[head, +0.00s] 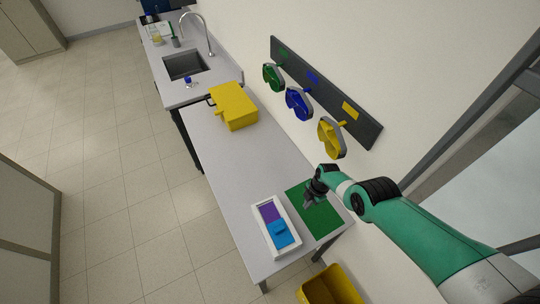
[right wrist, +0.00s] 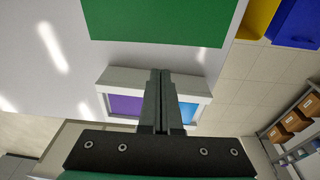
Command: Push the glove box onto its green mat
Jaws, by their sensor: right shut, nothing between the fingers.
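The glove box (head: 257,216) is a white, open-fronted box with a purple part and a light blue part. It lies on the grey-white bench, left of the green mat (head: 325,225) and off it. The right wrist view shows the box (right wrist: 112,76) below the mat (right wrist: 155,22), with bare bench between them. My right gripper (head: 309,203) is shut and empty, over the mat side of the box. In the right wrist view its fingers (right wrist: 161,74) overlap the box's mat-side wall; contact cannot be told. My left gripper is not in view.
A yellow case (head: 234,106) stands farther along the bench (head: 222,160). Green, blue and yellow goggles (head: 331,138) hang on a wall rack (head: 325,95). A yellow bin (head: 330,287) stands below the bench's near end. The bench between case and glove box is clear.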

